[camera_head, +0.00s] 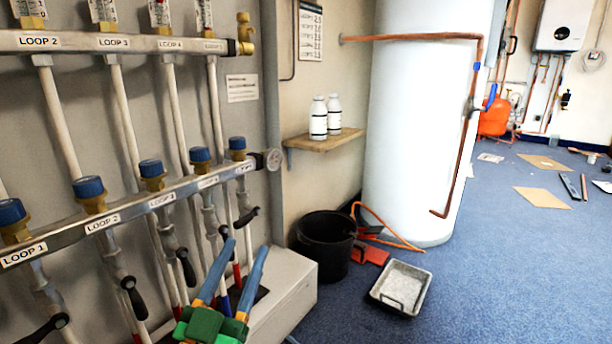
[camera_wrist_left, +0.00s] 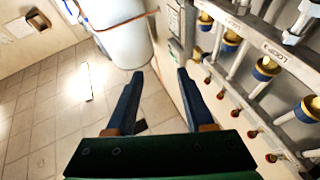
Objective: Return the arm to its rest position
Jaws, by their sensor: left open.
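My left gripper (camera_head: 245,248) is low in the head view, with a green body and two blue fingers pointing up and away. The fingers are apart with nothing between them. It is in front of the white box at the foot of the manifold and below the blue-capped valves. In the left wrist view the open fingers (camera_wrist_left: 159,74) point at empty space, with the manifold to their right. The lower manifold bar (camera_head: 130,212) carries LOOP labels, blue caps and black lever handles. My right gripper is in neither view.
The upper manifold bar (camera_head: 120,42) runs along the wall. The white box (camera_head: 290,285) is beside my left gripper. A black bucket (camera_head: 325,243), a grey tray (camera_head: 400,287) and a white cylinder (camera_head: 420,130) stand beyond. A wooden shelf (camera_head: 325,141) holds two bottles.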

